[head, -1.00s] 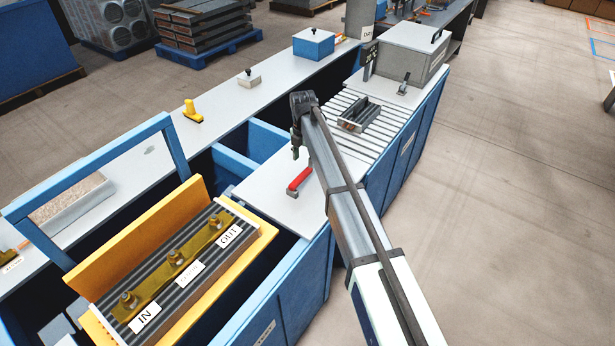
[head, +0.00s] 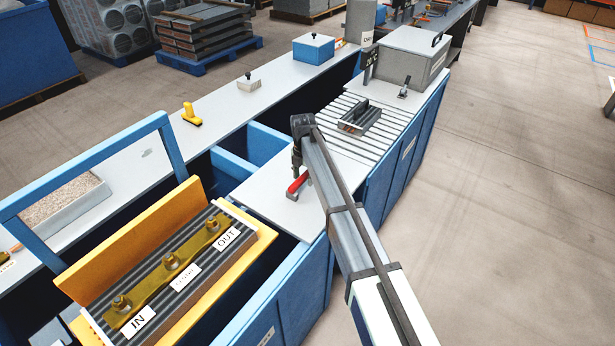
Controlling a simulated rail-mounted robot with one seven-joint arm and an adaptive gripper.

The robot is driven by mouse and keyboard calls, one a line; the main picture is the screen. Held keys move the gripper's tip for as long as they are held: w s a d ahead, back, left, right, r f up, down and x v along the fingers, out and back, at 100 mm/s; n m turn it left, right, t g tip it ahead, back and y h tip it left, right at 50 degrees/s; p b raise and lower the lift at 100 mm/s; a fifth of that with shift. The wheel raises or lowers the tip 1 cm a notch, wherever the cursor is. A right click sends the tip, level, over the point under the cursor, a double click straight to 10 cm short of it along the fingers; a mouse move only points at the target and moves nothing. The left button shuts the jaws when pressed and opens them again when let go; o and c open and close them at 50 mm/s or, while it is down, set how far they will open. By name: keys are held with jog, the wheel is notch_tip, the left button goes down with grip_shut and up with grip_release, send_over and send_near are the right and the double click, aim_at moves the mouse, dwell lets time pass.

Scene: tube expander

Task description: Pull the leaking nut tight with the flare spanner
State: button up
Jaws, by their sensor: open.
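A red-handled tool with a grey end, likely the flare spanner (head: 298,183), lies on the light bench top. My gripper (head: 297,173) points down right at its handle; it looks small and dark, and I cannot tell whether it touches. It is open, with nothing seen lifted. On the left, a ribbed grey block (head: 196,265) in a yellow tray carries a brass strip with three fittings: one by the IN label (head: 122,304), one in the middle (head: 171,262), one by the OUT label (head: 213,224). Which nut leaks does not show.
A blue frame (head: 85,165) stands upright behind the yellow tray (head: 130,240). A yellow object (head: 191,114) and a blue box (head: 313,48) sit on the rear bench.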

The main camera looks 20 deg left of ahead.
jog(key=shift+c, duration=0.3)
grip_shut()
jog(key=shift+r, duration=0.1)
jog(key=shift+r+p, duration=1.5)
jog(key=shift+r, duration=1.95)
